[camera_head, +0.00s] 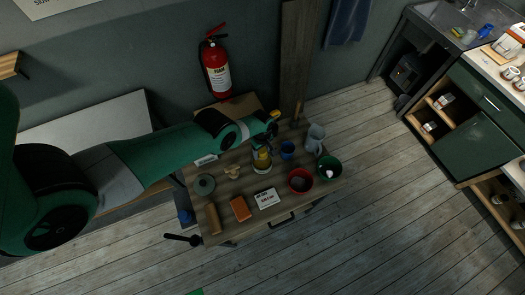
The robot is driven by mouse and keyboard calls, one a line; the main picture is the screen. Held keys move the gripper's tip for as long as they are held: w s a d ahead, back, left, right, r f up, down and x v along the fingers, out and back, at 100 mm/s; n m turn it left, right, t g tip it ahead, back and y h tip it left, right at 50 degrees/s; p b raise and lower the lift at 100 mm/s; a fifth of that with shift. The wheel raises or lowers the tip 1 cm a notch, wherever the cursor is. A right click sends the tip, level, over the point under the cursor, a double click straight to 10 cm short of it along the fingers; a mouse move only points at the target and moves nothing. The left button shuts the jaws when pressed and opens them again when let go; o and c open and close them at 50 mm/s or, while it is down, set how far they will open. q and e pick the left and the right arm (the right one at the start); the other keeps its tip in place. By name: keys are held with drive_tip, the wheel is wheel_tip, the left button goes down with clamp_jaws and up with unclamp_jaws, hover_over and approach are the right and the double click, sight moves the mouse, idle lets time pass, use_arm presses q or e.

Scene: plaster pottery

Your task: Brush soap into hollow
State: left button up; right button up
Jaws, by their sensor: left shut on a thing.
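My left arm reaches in from the left, over the worktable (225,232). My left gripper (262,163) points down at the middle of the table, with yellow and dark parts showing. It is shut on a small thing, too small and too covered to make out. A pale round piece lies just under it; I cannot tell whether they touch. No brush or hollow can be told apart at this size. A blue cup (287,148) stands just right of the gripper. A red bowl (300,181) and a green bowl (328,167) with something white in it stand further right. My right gripper is out of view.
A grey jug (315,138) stands at the table's back right. An orange block (240,209), a brown cylinder (213,218), a lettered card (267,198) and a round greenish piece (204,184) lie at the front and left. A fire extinguisher (216,68) hangs behind. Floor is clear on the right.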

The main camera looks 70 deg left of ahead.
sight(262, 157)
use_arm(q)
drive_tip(key=shift+f+b, duration=2.35)
drive_tip(key=shift+f, duration=0.35)
drive_tip(key=shift+f+b, duration=0.6)
wheel_tip(262, 157, up, 7)
drive_tip(key=p, duration=0.7)
drive_tip(key=shift+r, duration=0.15)
